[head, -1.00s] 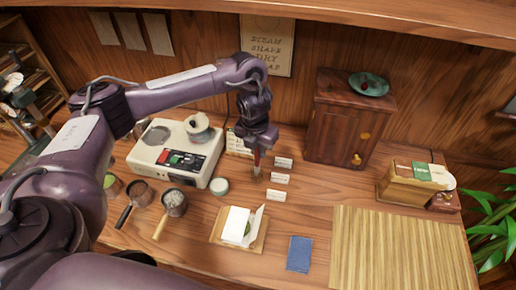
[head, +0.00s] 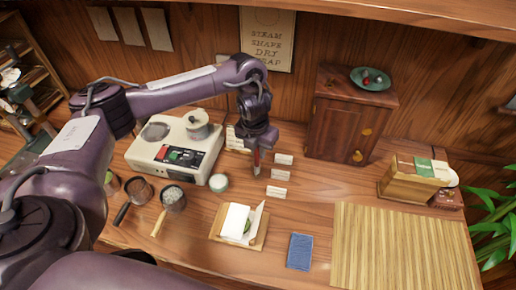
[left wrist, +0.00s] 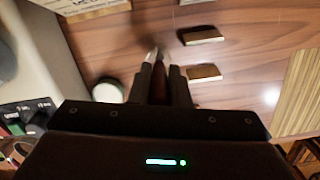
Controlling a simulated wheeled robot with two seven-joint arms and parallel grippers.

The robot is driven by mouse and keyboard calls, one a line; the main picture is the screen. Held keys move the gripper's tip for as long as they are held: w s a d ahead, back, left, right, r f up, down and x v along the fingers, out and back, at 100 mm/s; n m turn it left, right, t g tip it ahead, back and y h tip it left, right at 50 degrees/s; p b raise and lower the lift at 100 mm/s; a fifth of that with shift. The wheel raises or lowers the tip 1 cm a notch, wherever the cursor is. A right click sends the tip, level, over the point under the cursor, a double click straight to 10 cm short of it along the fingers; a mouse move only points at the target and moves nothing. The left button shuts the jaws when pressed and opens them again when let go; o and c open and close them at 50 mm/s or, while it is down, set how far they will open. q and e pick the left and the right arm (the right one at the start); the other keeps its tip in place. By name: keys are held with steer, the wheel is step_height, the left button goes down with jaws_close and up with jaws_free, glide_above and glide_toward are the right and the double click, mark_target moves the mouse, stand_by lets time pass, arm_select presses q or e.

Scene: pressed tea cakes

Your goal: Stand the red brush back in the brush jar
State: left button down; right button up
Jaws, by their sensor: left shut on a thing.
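The red brush (head: 257,158) is held upright, tip down, in my left gripper (head: 258,149), just left of the small white label cards. My left gripper is shut on it. In the left wrist view the brush (left wrist: 158,88) shows dark red between the two fingers (left wrist: 166,82), with a pale metal part and blurred tip beyond them. I cannot tell whether the tip touches the table. A small round pale jar (head: 218,182) stands left of the brush; it also shows in the left wrist view (left wrist: 107,91). I cannot make out a brush jar for certain. My right gripper is out of view.
A cream appliance (head: 172,152) with a pot stands at left, two handled pans (head: 172,200) before it. A wooden cabinet (head: 345,115) stands behind right. A paper-lined tray (head: 238,228), blue cloth (head: 299,252) and bamboo mat (head: 400,245) lie in front. Label cards (head: 284,159) stand close right of the brush.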

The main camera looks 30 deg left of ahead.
arm_select(q)
steer(key=shift+f+b, duration=0.35)
steer(key=shift+f, duration=0.15)
stand_by(0.3)
steer(key=c, duration=1.3)
jaws_free()
steer(key=r, duration=0.2)
steer(key=r+p, duration=0.1)
steer(key=r, duration=0.2)
steer(key=s+r+p, duration=0.1)
steer(key=r, duration=0.1)
steer(key=shift+r, duration=0.4)
